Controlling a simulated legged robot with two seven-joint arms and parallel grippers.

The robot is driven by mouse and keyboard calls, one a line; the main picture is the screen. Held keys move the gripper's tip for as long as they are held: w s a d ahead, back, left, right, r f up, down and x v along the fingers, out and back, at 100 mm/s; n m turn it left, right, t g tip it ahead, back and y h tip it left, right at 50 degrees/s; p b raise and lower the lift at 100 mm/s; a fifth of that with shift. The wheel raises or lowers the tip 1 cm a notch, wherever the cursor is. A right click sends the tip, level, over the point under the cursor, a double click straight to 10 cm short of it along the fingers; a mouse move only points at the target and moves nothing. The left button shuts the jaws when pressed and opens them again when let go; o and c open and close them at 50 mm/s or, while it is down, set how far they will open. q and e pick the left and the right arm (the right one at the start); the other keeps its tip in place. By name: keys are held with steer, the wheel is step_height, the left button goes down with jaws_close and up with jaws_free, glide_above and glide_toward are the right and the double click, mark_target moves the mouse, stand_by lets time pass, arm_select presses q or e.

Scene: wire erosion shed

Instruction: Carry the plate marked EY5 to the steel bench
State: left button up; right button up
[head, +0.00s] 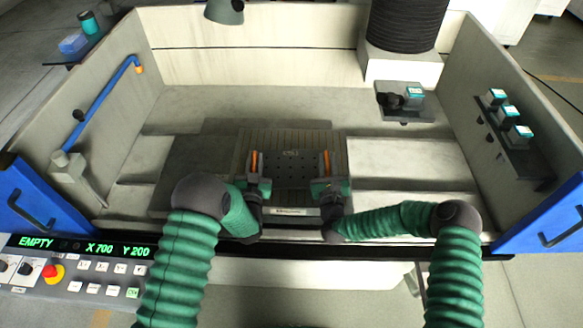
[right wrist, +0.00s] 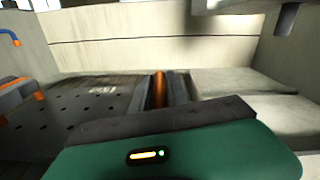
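A dark, flat plate (head: 290,170) with rows of small holes sits in the middle of the machine tank. A light mark near its far edge is too small to read surely in the head view; it also shows, slanted, in the right wrist view (right wrist: 103,90). Upright orange handles stand at its left and right sides. My left gripper (head: 257,170) has its fingers closed around the left handle. My right gripper (head: 328,170) has its fingers closed around the right handle; the right wrist view shows the orange between its dark fingers (right wrist: 160,92). No steel bench is recognisable.
Pale tank walls enclose the plate on the left, back and right. A blue pipe (head: 103,98) runs along the left wall. A small bracket (head: 405,115) and a black bellows column (head: 405,25) stand at the back right. A control panel (head: 75,268) reading EMPTY is front left.

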arm_select(q)
steer(key=shift+a, duration=0.15)
steer(key=shift+c, duration=1.2)
arm_select(e)
steer(key=shift+a, duration=0.1)
steer(key=shift+c, duration=1.2)
arm_select(q)
steer(key=shift+a+f, duration=0.1)
jaws_close()
arm_select(e)
steer(key=shift+a+r, duration=0.1)
steer(key=shift+a, duration=0.05)
jaws_close()
arm_select(q)
steer(key=shift+s+f, duration=0.1)
steer(key=shift+f, duration=0.05)
